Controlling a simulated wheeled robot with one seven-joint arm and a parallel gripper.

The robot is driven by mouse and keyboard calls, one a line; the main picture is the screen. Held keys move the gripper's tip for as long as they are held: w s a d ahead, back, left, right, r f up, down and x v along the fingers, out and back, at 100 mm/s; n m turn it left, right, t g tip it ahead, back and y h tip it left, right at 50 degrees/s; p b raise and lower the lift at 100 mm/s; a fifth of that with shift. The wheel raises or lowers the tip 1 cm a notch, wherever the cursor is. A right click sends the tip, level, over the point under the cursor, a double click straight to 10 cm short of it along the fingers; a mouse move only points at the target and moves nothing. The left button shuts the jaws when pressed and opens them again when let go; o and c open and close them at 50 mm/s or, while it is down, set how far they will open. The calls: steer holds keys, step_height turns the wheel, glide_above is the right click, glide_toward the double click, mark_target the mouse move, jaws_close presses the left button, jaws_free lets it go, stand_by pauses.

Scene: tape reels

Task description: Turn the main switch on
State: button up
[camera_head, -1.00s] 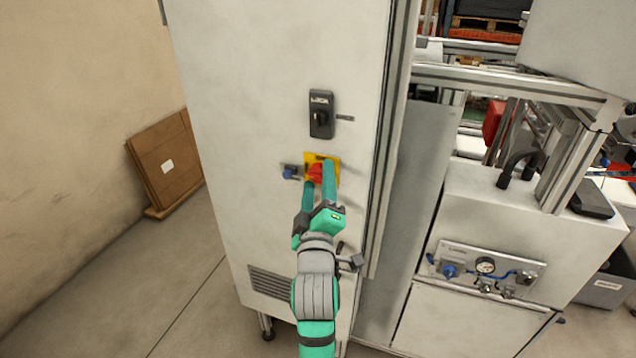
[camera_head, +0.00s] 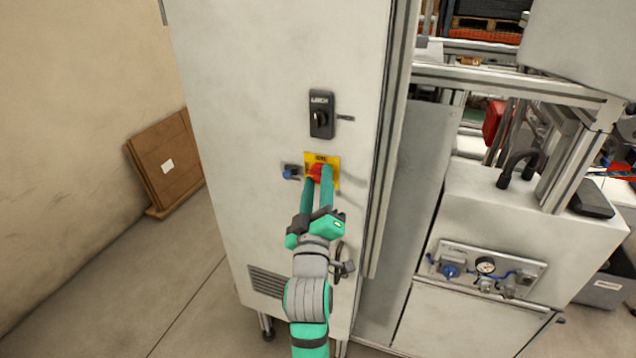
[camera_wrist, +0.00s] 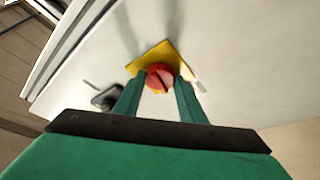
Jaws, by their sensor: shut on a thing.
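The main switch is a red rotary knob (camera_head: 316,172) on a yellow plate (camera_head: 331,161), set on the front of a tall white cabinet (camera_head: 270,60). In the wrist view the red knob (camera_wrist: 160,76) sits in front of the yellow plate (camera_wrist: 165,56), with a dark slanting line across its face. My gripper (camera_head: 318,180) reaches up to the knob from below. Its two green fingers are shut on the knob, one on each side; this also shows in the wrist view (camera_wrist: 158,84). The fingers hide part of the knob's sides in the head view.
A black handle lock (camera_head: 321,114) sits above the switch. A small blue-knobbed fitting (camera_head: 290,172) is just left of the plate. A machine with a gauge panel (camera_head: 486,268) stands to the right. The floor at left is clear near a leaning brown board (camera_head: 168,160).

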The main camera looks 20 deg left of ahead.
steer(key=m+h, duration=0.1)
steer(key=m, duration=0.3)
steer(key=m+t+h, duration=0.1)
steer(key=m, duration=0.1)
steer(key=shift+a+f+h, duration=0.2)
steer(key=shift+a+h, duration=0.05)
steer(key=shift+h, duration=0.05)
steer(key=m+h, duration=0.1)
steer(key=m, duration=0.1)
steer(key=m+h, duration=0.1)
steer(key=m, duration=0.2)
steer(key=shift+a+t, duration=0.15)
steer(key=shift+t, duration=0.25)
steer(key=m+h, duration=0.2)
steer(key=m, duration=0.1)
steer(key=m+h, duration=0.1)
steer(key=m, duration=0.2)
steer(key=shift+a+h, duration=0.1)
steer(key=shift+h, duration=0.3)
steer(key=shift+a+m+g+h, duration=0.1)
steer(key=shift+m+g+h, duration=0.3)
steer(key=shift+m, duration=0.9)
steer(key=shift+m+g+h, duration=0.2)
steer(key=shift+m+h, duration=0.4)
steer(key=shift+m, duration=1)
steer(key=o, duration=1)
steer(key=shift+r, duration=0.1)
steer(key=shift+o, duration=0.2)
